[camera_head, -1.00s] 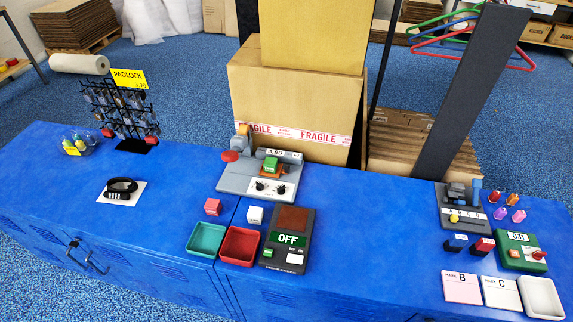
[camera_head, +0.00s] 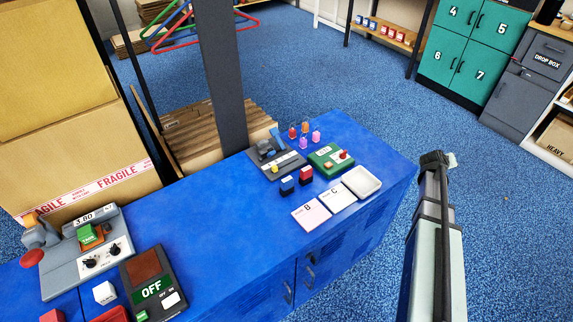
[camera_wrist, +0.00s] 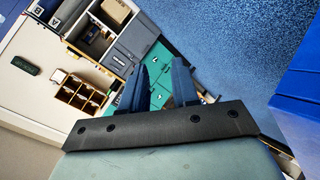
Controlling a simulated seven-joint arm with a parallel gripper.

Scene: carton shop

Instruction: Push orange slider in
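On the grey machine (camera_head: 62,263) at the lower left of the head view, an orange part (camera_head: 106,229) shows around a green block (camera_head: 87,234). It may be the orange slider; it is too small to tell how far out it stands. Another orange piece (camera_head: 30,220) sits at the machine's back left. My gripper (camera_wrist: 159,75) shows in the wrist view with its two blue fingers apart and nothing between them. It points at the lockers and shelves, away from the machine. My arm stands at the right of the head view, off the counter.
The blue counter (camera_head: 200,232) has clear room in its middle. A dark OFF device (camera_head: 145,268) stands right of the machine. Further right are a grey device (camera_head: 277,162), a green box (camera_head: 328,160), small coloured pieces and a white tray (camera_head: 362,182). A dark post (camera_head: 218,70) rises behind.

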